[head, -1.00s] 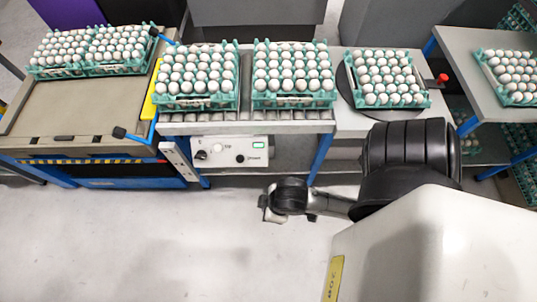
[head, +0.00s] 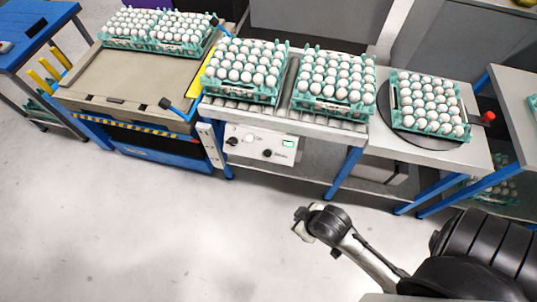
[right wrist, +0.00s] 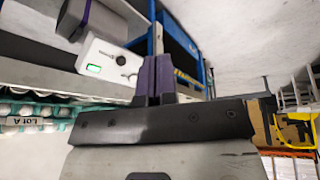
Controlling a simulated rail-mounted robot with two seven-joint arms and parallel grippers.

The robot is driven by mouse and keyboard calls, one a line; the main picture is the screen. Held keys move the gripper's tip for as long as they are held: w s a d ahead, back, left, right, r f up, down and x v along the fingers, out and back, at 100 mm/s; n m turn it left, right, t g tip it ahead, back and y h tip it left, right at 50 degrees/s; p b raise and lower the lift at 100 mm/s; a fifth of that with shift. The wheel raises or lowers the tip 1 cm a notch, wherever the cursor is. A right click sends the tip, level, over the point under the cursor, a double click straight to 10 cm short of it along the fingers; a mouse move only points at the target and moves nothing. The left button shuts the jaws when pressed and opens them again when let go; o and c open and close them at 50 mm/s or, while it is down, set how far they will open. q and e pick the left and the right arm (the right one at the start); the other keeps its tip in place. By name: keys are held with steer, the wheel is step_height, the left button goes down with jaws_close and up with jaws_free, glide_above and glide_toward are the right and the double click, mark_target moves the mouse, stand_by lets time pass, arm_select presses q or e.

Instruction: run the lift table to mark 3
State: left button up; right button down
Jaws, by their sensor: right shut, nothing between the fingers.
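The lift table (head: 130,88) has a tan top, a yellow-black striped front edge and a blue base, at left in the head view. A pale strip with small markings (head: 211,144) stands by its right front corner; I cannot read it. A white control panel (head: 258,135) with dark knobs and a lit green display hangs under the roller conveyor. The panel also shows in the right wrist view (right wrist: 108,58). My right gripper (head: 300,226) is shut and empty, over the floor in front of the conveyor, apart from the panel. My left gripper is out of view.
Egg trays (head: 160,46) sit on the back of the lift table. Two more stand on the roller conveyor (head: 290,113), and one on a dark turntable (head: 398,125) beside a red knob (head: 489,117). A blue table (head: 28,35) is at far left. The front floor is clear.

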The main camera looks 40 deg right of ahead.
mark_target(267, 157)
steer(key=w+d+f+m+t+h+b, duration=0.1)
steer(key=w+t, duration=0.4)
steer(key=w, duration=0.7)
steer(key=w+d+f+m+t+h+b, duration=0.2)
steer(key=w+d+f+t, duration=0.3)
steer(key=w, duration=0.7)
steer(key=shift+d+f+m+h+b, duration=0.15)
steer(key=shift+f+m+h+b, duration=0.15)
steer(key=shift+f+m+b, duration=0.35)
steer(key=shift+w+d+f+b, duration=0.55)
steer(key=shift+d+f+b, duration=0.4)
steer(key=shift+b, duration=0.15)
steer(key=shift+w+d+f+b, duration=0.55)
steer(key=shift+d+f+b, duration=0.35)
steer(key=shift+b, duration=0.25)
steer(key=shift+w+d+f+b, duration=0.55)
steer(key=shift+d+f+b, duration=0.25)
steer(key=shift+f+b, duration=0.25)
steer(key=shift+w+d, duration=0.1)
